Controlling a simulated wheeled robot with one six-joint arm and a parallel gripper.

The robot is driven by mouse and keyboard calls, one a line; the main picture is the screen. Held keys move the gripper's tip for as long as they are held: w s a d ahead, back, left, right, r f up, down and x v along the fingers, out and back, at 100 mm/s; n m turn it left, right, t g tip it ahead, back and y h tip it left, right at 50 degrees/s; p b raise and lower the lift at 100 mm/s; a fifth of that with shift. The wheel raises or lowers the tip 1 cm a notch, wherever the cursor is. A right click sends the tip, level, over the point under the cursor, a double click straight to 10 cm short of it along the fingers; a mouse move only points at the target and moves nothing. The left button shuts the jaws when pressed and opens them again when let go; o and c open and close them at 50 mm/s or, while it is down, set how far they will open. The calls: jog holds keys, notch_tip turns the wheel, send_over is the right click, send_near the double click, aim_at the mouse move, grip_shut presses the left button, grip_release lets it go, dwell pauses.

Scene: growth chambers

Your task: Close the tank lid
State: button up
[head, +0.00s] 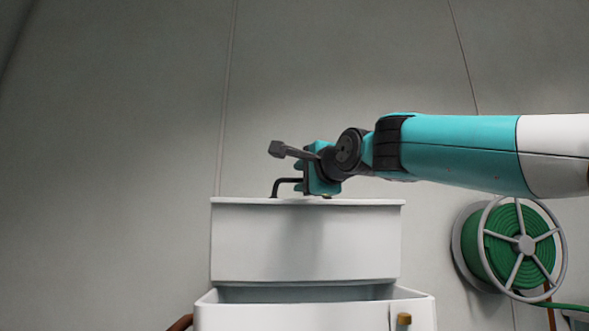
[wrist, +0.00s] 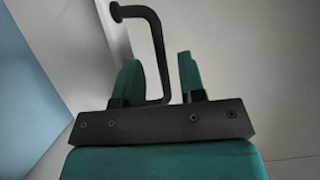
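The white tank (head: 290,318) stands at the bottom of the head view, with its top opening showing. Its white lid (head: 305,243) stands raised above the opening, its broad face towards the camera. A dark bent handle (head: 277,187) sits at the lid's top edge on the left. My gripper (head: 298,178) is just above that edge, beside the handle. In the wrist view the handle (wrist: 157,42) passes between the two teal fingers of my gripper (wrist: 159,75). The fingers are apart, with a gap showing on both sides of the bar.
A green hose reel (head: 525,245) hangs on the wall at the right, below my arm. A brass-coloured fitting (head: 404,319) is on the tank's front right. The left side of the head view is bare wall. A brown object (head: 181,323) shows at the tank's lower left.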

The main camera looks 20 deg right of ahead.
aim_at(297, 181)
jog(key=shift+w+a+p, duration=0.2)
jog(key=shift+w+p, duration=0.2)
jog(key=shift+w, duration=0.65)
jog(key=shift+w+a+p, duration=0.2)
jog(key=shift+w+p, duration=0.15)
jog(key=shift+w, duration=0.65)
grip_shut()
